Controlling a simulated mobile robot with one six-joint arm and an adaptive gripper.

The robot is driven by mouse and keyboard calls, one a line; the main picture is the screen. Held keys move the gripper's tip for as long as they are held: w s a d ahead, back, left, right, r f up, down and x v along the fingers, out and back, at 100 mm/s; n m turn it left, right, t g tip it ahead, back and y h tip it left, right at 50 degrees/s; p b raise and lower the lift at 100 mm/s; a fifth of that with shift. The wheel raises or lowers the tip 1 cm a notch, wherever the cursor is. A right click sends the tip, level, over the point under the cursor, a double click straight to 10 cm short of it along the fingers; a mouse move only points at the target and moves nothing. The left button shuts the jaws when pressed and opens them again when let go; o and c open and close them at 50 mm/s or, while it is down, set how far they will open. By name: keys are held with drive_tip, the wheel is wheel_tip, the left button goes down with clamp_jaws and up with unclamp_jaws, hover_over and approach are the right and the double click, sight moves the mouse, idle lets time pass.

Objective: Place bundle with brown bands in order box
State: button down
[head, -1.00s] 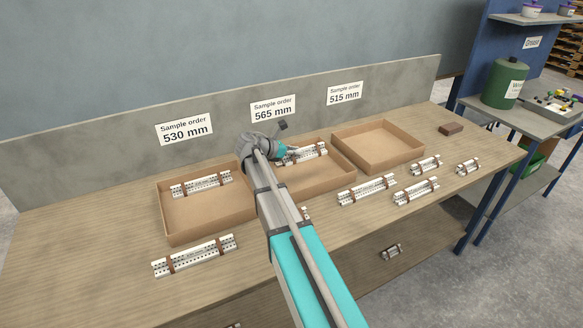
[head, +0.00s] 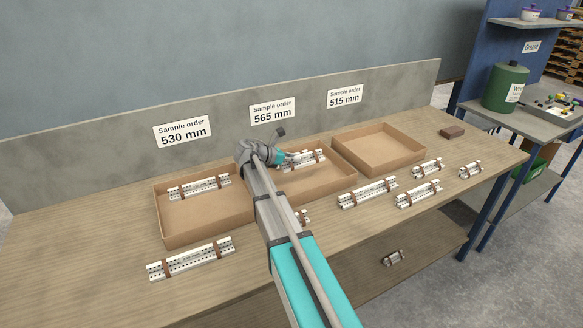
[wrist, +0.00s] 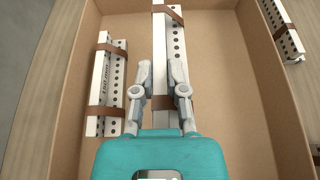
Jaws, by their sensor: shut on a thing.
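My gripper (head: 284,157) is at the 565 mm order box (head: 338,188), the middle open cardboard box. In the wrist view my gripper (wrist: 165,82) has its fingers on a long white perforated bundle with brown bands (wrist: 172,45), over the box floor. A second, shorter-looking banded bundle (wrist: 106,90) lies in the box to the left of it. In the head view a banded bundle (head: 305,160) shows in this box beside the gripper; my arm hides part of the box. I cannot tell whether the held bundle touches the floor.
The 530 mm box (head: 205,220) at left holds one bundle (head: 200,187). The 515 mm box (head: 380,150) at right is empty. Several other banded bundles (head: 367,192) lie on the table in front. A brown block (head: 452,132) is at the far right.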

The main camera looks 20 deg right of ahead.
sight(293, 165)
drive_tip(key=shift+f+b, duration=0.85)
drive_tip(key=shift+f, duration=0.3)
drive_tip(key=shift+f+b, duration=0.6)
drive_tip(key=c, duration=0.7)
unclamp_jaws()
drive_tip(key=shift+r, duration=0.15)
drive_tip(key=shift+r+p, duration=0.65)
drive_tip(key=shift+p, duration=0.15)
drive_tip(key=shift+p+v, duration=2.15)
drive_tip(key=shift+v, duration=3.8)
